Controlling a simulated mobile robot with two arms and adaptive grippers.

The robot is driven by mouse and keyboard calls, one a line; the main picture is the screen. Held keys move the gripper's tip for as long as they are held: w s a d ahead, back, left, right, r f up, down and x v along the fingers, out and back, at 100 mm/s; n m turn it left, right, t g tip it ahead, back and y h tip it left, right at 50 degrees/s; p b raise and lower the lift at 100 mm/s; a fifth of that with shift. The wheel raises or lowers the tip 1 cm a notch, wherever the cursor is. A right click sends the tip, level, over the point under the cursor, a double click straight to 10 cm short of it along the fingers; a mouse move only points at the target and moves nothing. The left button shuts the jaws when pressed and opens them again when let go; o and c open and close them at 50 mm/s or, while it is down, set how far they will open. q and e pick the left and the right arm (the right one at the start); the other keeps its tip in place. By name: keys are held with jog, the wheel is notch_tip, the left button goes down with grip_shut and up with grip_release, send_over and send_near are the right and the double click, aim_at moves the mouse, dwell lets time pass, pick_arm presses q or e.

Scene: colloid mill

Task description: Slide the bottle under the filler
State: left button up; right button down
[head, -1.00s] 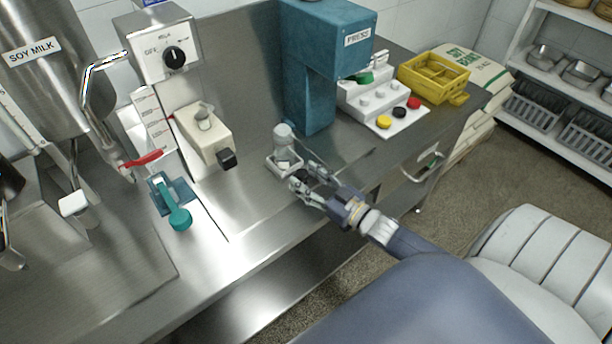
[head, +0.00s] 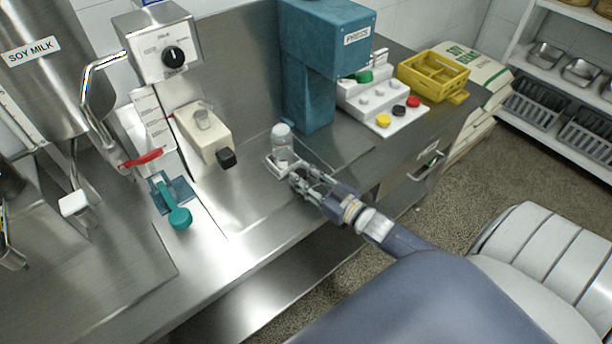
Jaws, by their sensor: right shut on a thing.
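No part is labelled as the filler. A steel tank marked SOY MILK (head: 38,60) with a curved pipe stands at the left. A cream box with a black nozzle-like end (head: 227,158) is left of the bottle. My left gripper is not in view.
A teal press (head: 318,50) stands behind and right of the bottle. A white panel with coloured buttons (head: 382,105) and a yellow crate (head: 440,62) are farther right. A teal lever (head: 178,215) is at left. Bare counter lies between bottle and cream box.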

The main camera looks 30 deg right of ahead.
aim_at(248, 224)
jog(key=a, duration=0.5)
jog(key=a+p, duration=0.1)
jog(key=a, duration=0.4)
jog(key=s+a+p, duration=0.1)
jog(key=a, duration=0.5)
jog(key=shift+s+a+r, duration=0.1)
jog(key=shift+a, duration=0.85)
jog(key=shift+s, duration=0.1)
jog(key=c, duration=1.3)
grip_release()
jog(key=shift+a, duration=0.2)
jog(key=shift+s, duration=0.2)
jog(key=v, duration=1.1)
jog(key=shift+s, duration=0.25)
